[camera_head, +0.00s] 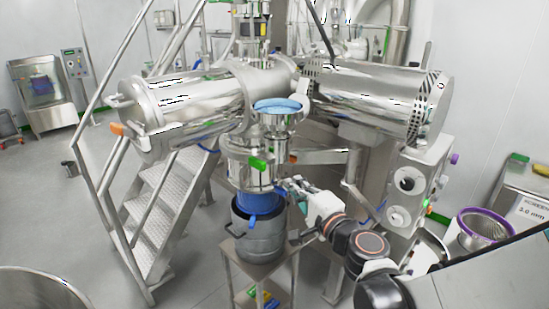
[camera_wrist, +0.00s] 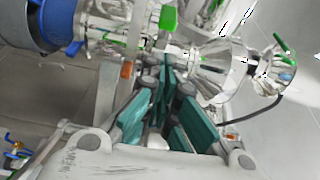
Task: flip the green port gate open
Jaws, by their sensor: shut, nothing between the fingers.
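A green tab (camera_head: 262,162), which looks like the green port gate, sits on the front of the steel vessel (camera_head: 240,170) at the middle of the head view. It also shows at the top of the wrist view (camera_wrist: 168,18). My gripper (camera_head: 284,187) is just below and to the right of it, beside the vessel. In the wrist view my gripper (camera_wrist: 176,75) has its teal-padded fingers shut and empty. The fingertips point toward the steel fittings below the green tab. I cannot tell whether they touch anything.
A grey drum (camera_head: 258,235) with a blue collar (camera_head: 255,203) stands on a stand under the vessel. A second green lever (camera_wrist: 284,42) is at the right of the wrist view. Metal stairs (camera_head: 165,205) are at the left, and a control panel (camera_head: 412,185) at the right.

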